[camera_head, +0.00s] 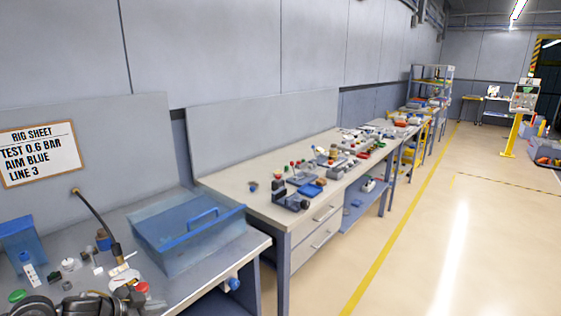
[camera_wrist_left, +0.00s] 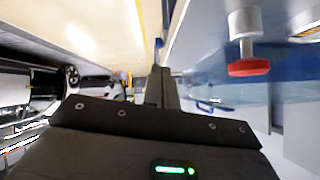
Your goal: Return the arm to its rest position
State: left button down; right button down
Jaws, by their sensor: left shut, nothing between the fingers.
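My left gripper (camera_head: 122,298) is at the bottom left of the head view, low over the near end of the left bench, with part of my dark arm beside it. In the left wrist view its fingers (camera_wrist_left: 160,88) are together with nothing between them. A red knob on a pale metal stem (camera_wrist_left: 248,68) is to the right of the fingers and apart from them in that picture. My right gripper is not in view.
The left bench (camera_head: 262,242) carries a translucent blue box with a handle (camera_head: 190,232), a hose (camera_head: 98,217) and several small fittings. A rig sheet (camera_head: 40,152) hangs behind. A second bench (camera_head: 235,190) holds more parts. The floor (camera_head: 420,240) at right is clear.

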pick_arm(q)
jog(key=s+d+f+n+y, duration=0.3)
jog(key=s+d+f, duration=0.5)
jog(key=s+d, duration=0.25)
jog(key=s+d+f+n+g+y, duration=0.1)
jog(key=s+f+n+g, duration=0.15)
jog(key=s, duration=0.75)
jog(key=s+d+f+n+g+y, duration=0.1)
jog(key=s+n+g, duration=0.15)
jog(key=s, duration=0.75)
notch_tip(320, 180, down, 27)
jog(key=s+g, duration=0.2)
jog(key=s+a+f+m+g, duration=0.1)
jog(key=s+a+f, duration=0.2)
jog(key=s+f, duration=1.2)
jog(key=shift+s, duration=0.25)
jog(key=shift+f, duration=0.1)
